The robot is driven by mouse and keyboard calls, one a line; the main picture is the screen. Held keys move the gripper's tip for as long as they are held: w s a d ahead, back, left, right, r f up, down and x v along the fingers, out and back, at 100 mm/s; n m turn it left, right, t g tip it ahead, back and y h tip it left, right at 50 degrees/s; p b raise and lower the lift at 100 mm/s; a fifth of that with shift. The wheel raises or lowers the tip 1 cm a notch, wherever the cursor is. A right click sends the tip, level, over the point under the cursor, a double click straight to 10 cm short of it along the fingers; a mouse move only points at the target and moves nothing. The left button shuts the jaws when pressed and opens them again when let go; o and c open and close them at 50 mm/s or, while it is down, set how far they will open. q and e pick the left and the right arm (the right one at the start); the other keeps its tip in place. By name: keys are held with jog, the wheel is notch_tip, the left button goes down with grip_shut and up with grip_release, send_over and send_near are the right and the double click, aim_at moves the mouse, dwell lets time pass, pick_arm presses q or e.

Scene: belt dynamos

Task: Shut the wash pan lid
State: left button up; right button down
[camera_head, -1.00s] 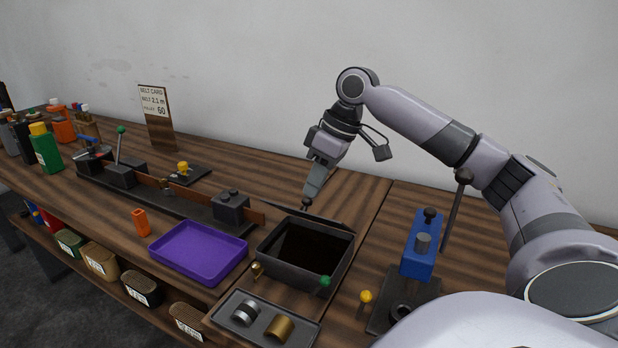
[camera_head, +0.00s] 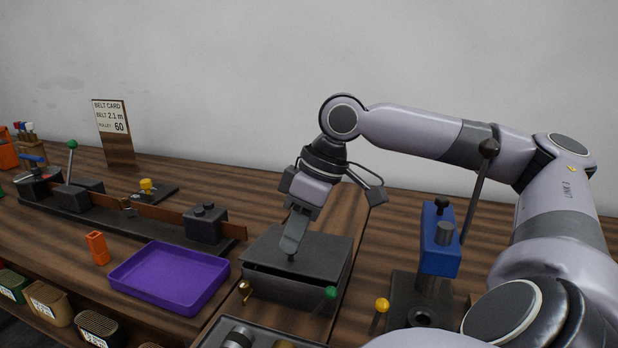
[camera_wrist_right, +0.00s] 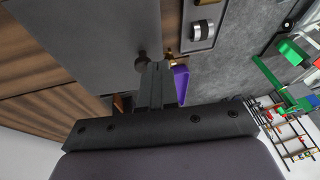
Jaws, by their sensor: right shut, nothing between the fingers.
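The wash pan (camera_head: 300,292) is a dark grey box on the wooden bench. Its flat grey lid (camera_head: 318,248) lies over the top, tilted slightly, with a thin dark gap under its front edge. My right gripper (camera_head: 291,252) is shut and empty, pointing down at the lid's front part, at or just touching a small dark knob there. In the right wrist view the lid (camera_wrist_right: 85,35) is a broad grey surface, and the shut fingers (camera_wrist_right: 154,72) are beside the dark knob (camera_wrist_right: 141,62). My left gripper is not in view.
A purple tray (camera_head: 168,278) stands left of the pan, and a grey tray with metal rollers (camera_wrist_right: 203,25) is in front. A blue press (camera_head: 440,240) stands to the right. A green-tipped lever (camera_head: 331,293) and a yellow-tipped lever (camera_head: 382,305) stand close by.

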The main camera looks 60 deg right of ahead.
jog(key=shift+s+a+f, duration=0.15)
jog(key=shift+a+f, duration=0.2)
jog(key=shift+f, duration=0.4)
notch_tip(320, 180, up, 2)
jog(key=p, duration=0.3)
jog(key=shift+r, duration=0.15)
jog(key=shift+r+p, duration=0.3)
jog(key=shift+p, duration=0.35)
jog(key=r+p, duration=0.2)
jog(key=shift+a+p, duration=0.1)
jog(key=shift+p, duration=0.3)
jog(key=s+a+r, duration=0.4)
jog(key=r, duration=0.3)
jog(key=shift+s+p, duration=0.25)
jog(key=shift+p, duration=0.15)
